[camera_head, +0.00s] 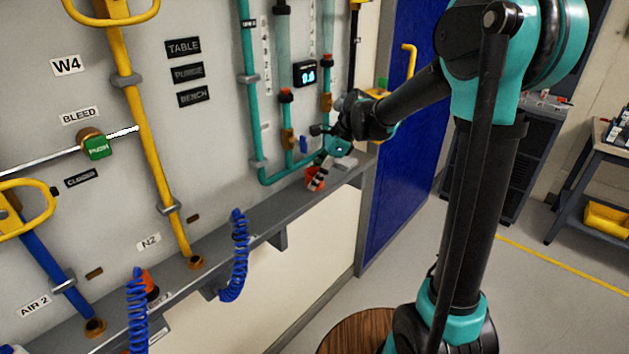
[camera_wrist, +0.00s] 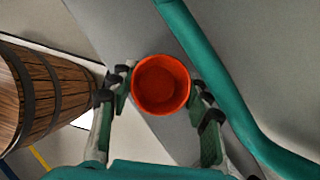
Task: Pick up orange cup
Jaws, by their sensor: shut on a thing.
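The orange cup (camera_wrist: 161,86) is in the middle of the wrist view, its open top facing the camera. My gripper (camera_wrist: 160,97) has a finger on each side of the cup and is shut on it. In the head view the orange cup (camera_head: 312,178) is partly hidden behind the fingers of my gripper (camera_head: 318,174), at the grey ledge near the blue door. I cannot tell whether the cup's base touches the ledge.
The grey ledge (camera_head: 270,222) runs along the wall panel. A teal pipe (camera_wrist: 215,80) passes close to the right finger. A blue coiled hose (camera_head: 237,255) hangs over the ledge. A wooden barrel (camera_wrist: 50,95) stands at left in the wrist view. The blue door (camera_head: 400,130) is beyond.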

